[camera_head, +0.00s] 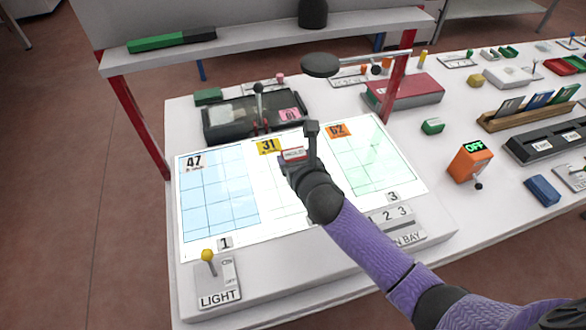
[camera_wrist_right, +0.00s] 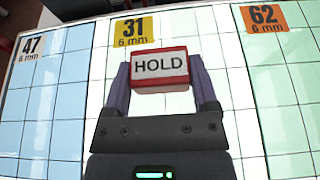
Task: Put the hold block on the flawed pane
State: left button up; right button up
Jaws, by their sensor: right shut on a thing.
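My right gripper (camera_head: 300,158) is shut on the hold block (camera_wrist_right: 160,66), a red block with a white HOLD label. I cannot tell whether the block touches the glass. The bluish pane (camera_head: 215,195) tagged 47 lies at left and the greenish pane (camera_head: 372,165) tagged 62 at right. My right arm hides part of the middle pane. No flaw is clear on any pane. My left gripper is not in view.
A LIGHT switch (camera_head: 216,283) with a yellow knob stands at the front left. A dark tray-like machine (camera_head: 255,118) sits behind the panel. Red posts (camera_head: 140,125) carry a shelf above. An orange OFF box (camera_head: 469,161) and racks stand to the right.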

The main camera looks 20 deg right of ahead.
notch_tip(320, 180, down, 2)
jog(key=shift+r, duration=0.2)
jog(key=o, duration=1.1)
jog(key=shift+f, duration=0.1)
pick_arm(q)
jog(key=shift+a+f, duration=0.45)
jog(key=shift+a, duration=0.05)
